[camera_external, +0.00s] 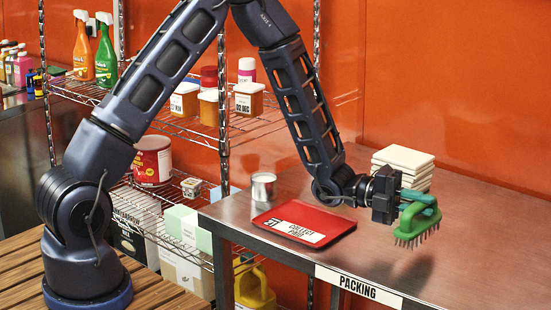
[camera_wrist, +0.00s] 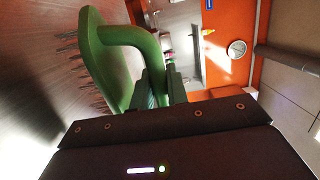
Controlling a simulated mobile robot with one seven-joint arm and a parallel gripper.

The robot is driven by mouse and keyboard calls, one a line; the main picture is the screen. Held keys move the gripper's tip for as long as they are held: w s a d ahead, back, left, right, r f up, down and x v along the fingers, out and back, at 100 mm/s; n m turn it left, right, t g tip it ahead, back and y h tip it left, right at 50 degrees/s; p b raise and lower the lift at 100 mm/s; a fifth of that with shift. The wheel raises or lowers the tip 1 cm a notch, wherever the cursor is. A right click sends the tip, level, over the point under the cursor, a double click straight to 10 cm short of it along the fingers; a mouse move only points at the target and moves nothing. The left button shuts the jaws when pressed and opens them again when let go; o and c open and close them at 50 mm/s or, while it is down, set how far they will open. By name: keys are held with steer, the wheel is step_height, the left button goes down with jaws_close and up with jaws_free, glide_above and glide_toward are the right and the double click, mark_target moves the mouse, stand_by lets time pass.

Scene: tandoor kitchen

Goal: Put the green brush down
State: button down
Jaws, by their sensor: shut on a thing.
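The green brush (camera_external: 419,217) has a loop handle and dark bristles that point down. In the external view my gripper (camera_external: 402,200) is shut on its handle and holds it above the steel table (camera_external: 463,213) at the right. A shadow lies on the table below the brush, and the bristles look clear of the surface. In the wrist view the brush (camera_wrist: 112,62) fills the upper left, with its handle between the fingers of my gripper (camera_wrist: 158,88). The exact height above the table is hard to tell.
A red tray (camera_external: 345,222) with a label lies on the table, left of the brush. A metal cup (camera_external: 263,187) stands behind the tray. A stack of pale tiles (camera_external: 403,160) stands behind my gripper. The table's right part is clear. A wire shelf (camera_external: 250,128) stands left.

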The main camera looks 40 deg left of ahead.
mark_target(418, 220)
steer(key=shift+f, duration=1.95)
steer(key=shift+f, duration=0.15)
steer(key=c, duration=1.4)
jaws_free()
